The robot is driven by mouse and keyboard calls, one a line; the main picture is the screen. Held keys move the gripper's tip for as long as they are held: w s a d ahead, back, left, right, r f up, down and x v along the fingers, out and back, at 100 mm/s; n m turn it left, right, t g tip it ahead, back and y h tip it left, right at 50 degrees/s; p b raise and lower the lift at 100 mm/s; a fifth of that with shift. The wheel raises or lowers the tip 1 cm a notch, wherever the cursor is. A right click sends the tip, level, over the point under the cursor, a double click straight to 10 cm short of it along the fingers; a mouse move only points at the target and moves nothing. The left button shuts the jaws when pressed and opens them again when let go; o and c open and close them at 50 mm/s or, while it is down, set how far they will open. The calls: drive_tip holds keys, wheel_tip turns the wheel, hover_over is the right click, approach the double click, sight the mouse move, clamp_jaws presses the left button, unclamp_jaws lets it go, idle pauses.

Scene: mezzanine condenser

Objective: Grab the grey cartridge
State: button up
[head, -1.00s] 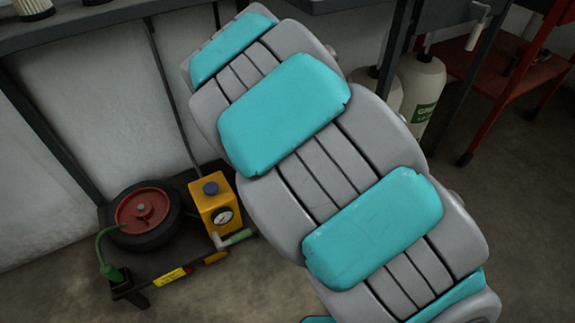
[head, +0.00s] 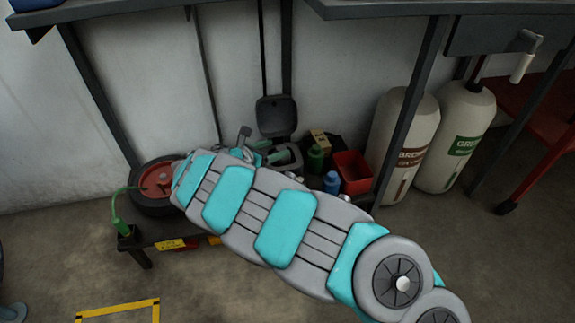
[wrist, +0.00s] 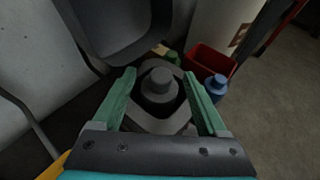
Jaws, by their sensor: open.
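A grey cartridge (wrist: 159,86), a stubby cylinder with a narrower top, stands in the well of a grey case (wrist: 172,125) in the wrist view. My gripper (wrist: 159,76) has its two green fingers apart, one on each side of the cartridge. I cannot tell whether either finger touches it. In the head view my gripper (head: 268,154) is at the case, whose dark lid (head: 277,116) stands open behind. The cartridge cannot be made out clearly there, as my gripper and arm partly cover the case.
A red bin (head: 352,172), a blue bottle (head: 332,182) and a green bottle (head: 315,158) stand right of the case on a low shelf. A red-hubbed wheel (head: 157,180) lies at its left. Large gas cylinders (head: 402,130) stand further right. The bench above overhangs.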

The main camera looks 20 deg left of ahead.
sight(288, 147)
drive_tip(key=shift+x, duration=1)
drive_tip(key=x, duration=0.4)
drive_tip(key=shift+d+f, duration=0.15)
drive_tip(key=shift+f, duration=0.25)
drive_tip(key=shift+w+d+f, duration=0.1)
drive_tip(key=shift+w+d, duration=0.05)
drive_tip(key=shift+w, duration=0.15)
clamp_jaws()
